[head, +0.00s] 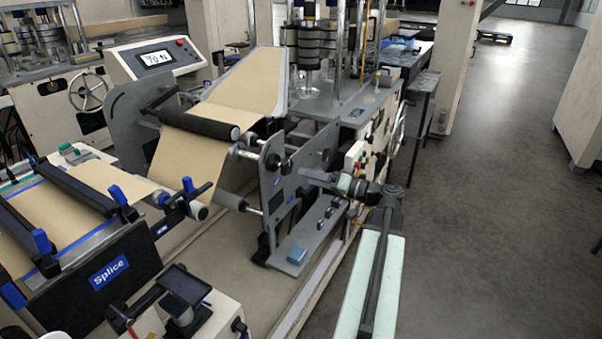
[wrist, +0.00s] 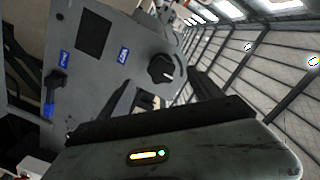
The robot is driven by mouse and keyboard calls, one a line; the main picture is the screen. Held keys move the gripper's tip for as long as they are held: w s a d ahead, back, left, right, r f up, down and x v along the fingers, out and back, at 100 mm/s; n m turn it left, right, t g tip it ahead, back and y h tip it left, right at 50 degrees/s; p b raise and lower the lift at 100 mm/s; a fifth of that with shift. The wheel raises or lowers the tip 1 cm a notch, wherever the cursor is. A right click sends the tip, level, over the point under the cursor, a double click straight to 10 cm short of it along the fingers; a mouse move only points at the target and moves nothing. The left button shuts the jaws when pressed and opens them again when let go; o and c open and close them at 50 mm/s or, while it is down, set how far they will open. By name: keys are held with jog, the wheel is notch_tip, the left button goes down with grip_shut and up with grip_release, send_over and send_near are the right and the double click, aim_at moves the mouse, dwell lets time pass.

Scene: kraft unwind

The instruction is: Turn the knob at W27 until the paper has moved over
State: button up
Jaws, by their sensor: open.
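In the wrist view, a round black knob (wrist: 162,69) with a light pointer mark sits on a grey plate (wrist: 95,95). A small blue label (wrist: 123,55), turned and hard to read, is beside it. My gripper (wrist: 163,84) is open, with one dark finger low on either side of the knob; I see no contact. In the head view my gripper (head: 314,180) reaches left toward the grey side plate (head: 290,188); the knob cannot be made out there. The brown paper (head: 190,150) runs over rollers down to the splice table (head: 105,250).
A black lever-like handle (wrist: 56,84) with a blue label and a dark square opening (wrist: 93,33) are on the same plate. A display box (head: 156,60) stands behind the paper. Open floor (head: 490,200) is to the right.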

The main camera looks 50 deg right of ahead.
aim_at(289, 167)
jog(key=x, duration=0.6)
jog(key=d+x, duration=0.1)
jog(key=x, duration=0.2)
jog(key=shift+w+a+r, duration=0.1)
jog(key=shift+w+r, duration=0.25)
jog(key=shift+w, duration=0.1)
jog(key=shift+c, duration=0.3)
